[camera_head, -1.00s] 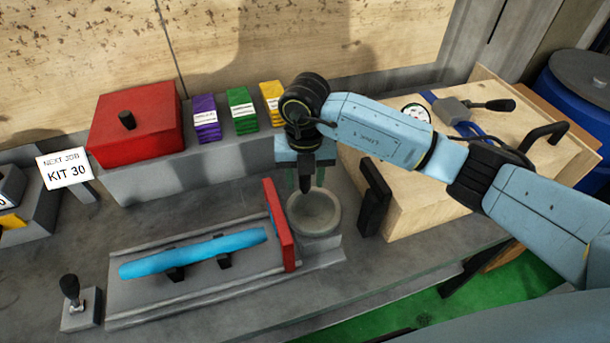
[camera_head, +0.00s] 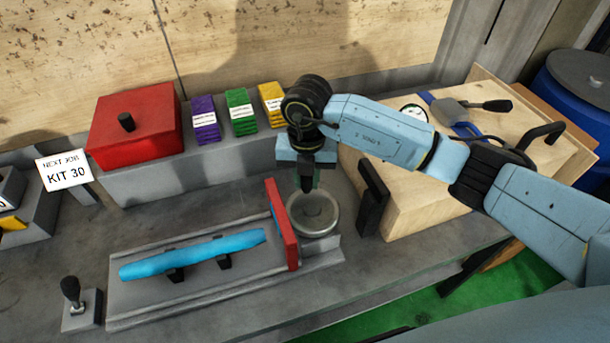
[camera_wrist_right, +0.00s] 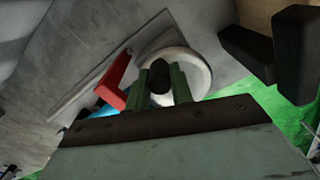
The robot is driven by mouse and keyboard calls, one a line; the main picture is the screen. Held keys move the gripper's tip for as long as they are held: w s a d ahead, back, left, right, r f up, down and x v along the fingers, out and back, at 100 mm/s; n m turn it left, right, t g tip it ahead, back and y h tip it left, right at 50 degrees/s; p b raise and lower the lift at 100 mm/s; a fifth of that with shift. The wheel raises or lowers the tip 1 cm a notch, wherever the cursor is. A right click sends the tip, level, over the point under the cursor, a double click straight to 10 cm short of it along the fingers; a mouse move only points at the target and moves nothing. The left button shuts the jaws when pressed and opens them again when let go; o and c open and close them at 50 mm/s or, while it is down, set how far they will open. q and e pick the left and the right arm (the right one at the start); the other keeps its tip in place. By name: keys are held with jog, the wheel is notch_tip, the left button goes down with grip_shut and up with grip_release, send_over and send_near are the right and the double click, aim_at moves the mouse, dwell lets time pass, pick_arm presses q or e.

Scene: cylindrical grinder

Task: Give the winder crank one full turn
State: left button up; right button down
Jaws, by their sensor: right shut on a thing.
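The winder crank appears as a round grey disc (camera_head: 314,214) at the right end of the long grey fixture, beside the upright red plate (camera_head: 283,222). The disc also shows in the right wrist view (camera_wrist_right: 199,68). My right gripper (camera_head: 306,183) reaches down over the disc's far left part. In the right wrist view its two green fingers (camera_wrist_right: 164,82) are shut on the crank's black knob (camera_wrist_right: 160,75). The knob is mostly hidden in the head view. My left gripper is not in view.
A blue bar (camera_head: 195,252) lies on the fixture's black supports. A black upright handle (camera_head: 372,198) on the wooden box (camera_head: 405,215) stands close right of the disc. A grey ledge with a red box (camera_head: 137,135) and coloured packs runs behind. A small lever (camera_head: 72,292) stands front left.

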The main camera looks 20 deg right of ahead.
jog(key=c, duration=1.2)
grip_release()
jog(key=shift+c, duration=0.2)
notch_tip(320, 180, up, 13)
jog(key=shift+r, duration=0.2)
